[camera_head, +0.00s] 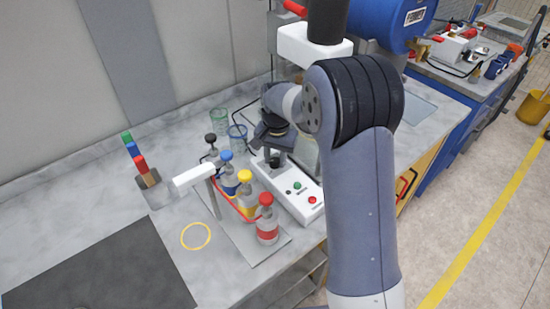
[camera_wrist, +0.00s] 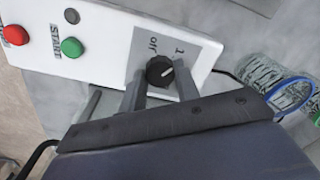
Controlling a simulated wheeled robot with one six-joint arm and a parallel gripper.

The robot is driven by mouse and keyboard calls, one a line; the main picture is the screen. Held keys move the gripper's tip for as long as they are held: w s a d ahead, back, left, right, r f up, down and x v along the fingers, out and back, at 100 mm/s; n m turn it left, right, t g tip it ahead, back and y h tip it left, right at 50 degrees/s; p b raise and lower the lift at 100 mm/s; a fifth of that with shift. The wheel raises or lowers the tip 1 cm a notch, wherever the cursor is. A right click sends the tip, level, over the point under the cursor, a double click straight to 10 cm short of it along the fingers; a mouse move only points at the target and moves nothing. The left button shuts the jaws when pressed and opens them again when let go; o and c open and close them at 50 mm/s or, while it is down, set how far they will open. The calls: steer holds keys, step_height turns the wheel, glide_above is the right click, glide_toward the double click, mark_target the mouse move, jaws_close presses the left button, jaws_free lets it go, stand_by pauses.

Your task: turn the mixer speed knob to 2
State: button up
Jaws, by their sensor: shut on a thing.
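The black speed knob (camera_wrist: 159,71) sits on a grey label plate on the white control box (camera_wrist: 110,40) in the wrist view. A "1" and what looks like "0" or "off" are printed above it. Its white pointer mark slants toward the upper right of the picture. My gripper (camera_wrist: 161,82) has one finger on each side of the knob and is shut on it. A "2" mark is not visible. In the head view the white box (camera_head: 303,209) stands on the bench, with my gripper partly hidden behind my arm.
A green START button (camera_wrist: 71,47) and a red button (camera_wrist: 15,35) are on the same box. Glass beakers (camera_head: 237,137) stand behind. A dark mat (camera_head: 100,270) lies at the lower left.

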mark_target(275, 162)
steer(key=m, duration=0.5)
steer(key=shift+m+b, duration=0.3)
steer(key=m, duration=0.5)
stand_by(0.4)
steer(key=o, duration=1)
steer(key=shift+c, duration=0.2)
steer(key=shift+r, duration=0.1)
step_height(275, 162, up, 11)
steer(key=b, duration=0.1)
steer(key=shift+s+f, duration=0.2)
